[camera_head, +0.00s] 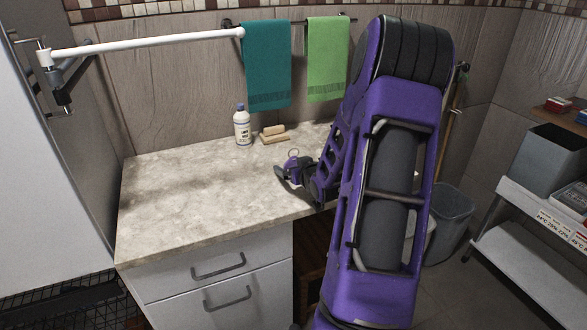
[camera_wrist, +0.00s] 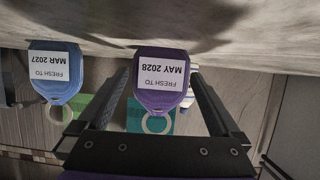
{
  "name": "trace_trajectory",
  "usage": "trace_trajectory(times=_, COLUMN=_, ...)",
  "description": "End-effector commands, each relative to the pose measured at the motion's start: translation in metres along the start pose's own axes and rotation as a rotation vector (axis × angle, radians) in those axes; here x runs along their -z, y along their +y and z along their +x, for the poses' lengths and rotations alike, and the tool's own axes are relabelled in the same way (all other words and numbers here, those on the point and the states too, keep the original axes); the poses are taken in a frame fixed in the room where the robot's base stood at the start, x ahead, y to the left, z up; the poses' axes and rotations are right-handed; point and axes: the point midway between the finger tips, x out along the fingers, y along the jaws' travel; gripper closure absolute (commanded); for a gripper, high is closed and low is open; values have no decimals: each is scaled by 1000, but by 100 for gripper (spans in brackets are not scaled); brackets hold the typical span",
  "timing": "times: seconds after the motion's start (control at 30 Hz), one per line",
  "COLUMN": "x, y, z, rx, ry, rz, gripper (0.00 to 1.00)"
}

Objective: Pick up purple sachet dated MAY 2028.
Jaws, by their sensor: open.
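The purple sachet (camera_wrist: 160,78) has a white label reading "FRESH TO MAY 2028" and a pale ring at one end. The wrist view shows it upside down, between the two fingers of my gripper (camera_wrist: 159,84). The fingers are open, one on each side; I cannot tell if either touches it. In the head view, my gripper (camera_head: 291,179) is low over the counter's right part, beside a small purple shape with a pale ring, seemingly this sachet. A blue sachet (camera_wrist: 55,72) labelled "FRESH TO MAR 2027" is left of my gripper in the wrist view.
The stone-patterned counter (camera_head: 185,195) is bare on its left and front. A white bottle (camera_head: 242,128) and a wooden-looking brush (camera_head: 273,134) stand near the back wall. A teal towel (camera_head: 267,65) and a green towel (camera_head: 327,58) hang above. A grey bin (camera_head: 449,222) stands right.

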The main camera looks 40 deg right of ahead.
Motion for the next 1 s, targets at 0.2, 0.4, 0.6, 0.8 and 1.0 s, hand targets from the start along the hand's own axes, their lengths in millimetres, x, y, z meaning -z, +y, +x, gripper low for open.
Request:
trace_trajectory(times=0.2, x=0, y=0, z=3, rx=0, ry=0, rz=0, gripper=0)
trace_trajectory(times=0.4, x=0, y=0, z=3, rx=0, ry=0, rz=0, gripper=27)
trace_trajectory(times=0.6, x=0, y=0, z=3, rx=0, ry=0, rz=0, gripper=63)
trace_trajectory(times=0.8, x=0, y=0, z=2, rx=0, ry=0, rz=0, gripper=76)
trace_trajectory(times=1.0, x=10, y=0, z=-1, rx=0, ry=3, rz=-2, gripper=76)
